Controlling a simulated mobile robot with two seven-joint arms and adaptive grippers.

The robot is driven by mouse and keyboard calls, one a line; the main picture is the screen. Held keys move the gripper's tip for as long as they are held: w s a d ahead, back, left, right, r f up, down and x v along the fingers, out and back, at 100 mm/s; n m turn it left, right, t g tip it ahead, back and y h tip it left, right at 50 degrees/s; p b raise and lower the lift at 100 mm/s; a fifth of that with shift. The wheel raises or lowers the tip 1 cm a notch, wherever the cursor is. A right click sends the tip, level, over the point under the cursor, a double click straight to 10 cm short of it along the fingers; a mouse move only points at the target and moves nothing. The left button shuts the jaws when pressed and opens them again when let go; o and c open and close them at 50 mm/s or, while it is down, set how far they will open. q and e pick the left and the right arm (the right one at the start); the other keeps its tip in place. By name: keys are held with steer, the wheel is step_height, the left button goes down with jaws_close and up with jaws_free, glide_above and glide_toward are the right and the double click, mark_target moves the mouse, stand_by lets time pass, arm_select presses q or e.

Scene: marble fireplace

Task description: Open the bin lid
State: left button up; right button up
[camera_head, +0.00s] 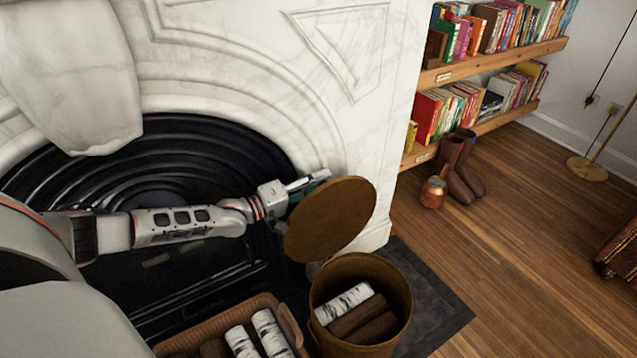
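A round brown bin (398,283) stands on the dark hearth slab, with white-barked and brown logs (347,304) inside it. Its round brown lid (330,217) is raised and steeply tilted above the bin's back left rim, so the bin's mouth is uncovered. My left gripper (305,183) is behind the lid's upper left edge, close to it. The lid hides part of the fingers, so I cannot tell whether they touch or grip it. My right gripper is not in view.
A basket of logs (288,322) stands left of the bin. The marble fireplace (350,130) rises behind. Bookshelves (490,62), brown boots (458,170) and a copper jug (433,193) are at the back right. The wooden floor (520,240) to the right is mostly clear.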

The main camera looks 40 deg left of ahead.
arm_select(q)
steer(key=shift+s+f, duration=0.15)
steer(key=shift+f, duration=0.1)
steer(key=v, duration=1.1)
steer(key=shift+s+a+r, duration=0.15)
steer(key=shift+s+r, duration=0.15)
steer(key=shift+s, duration=0.05)
steer(key=shift+s, duration=0.1)
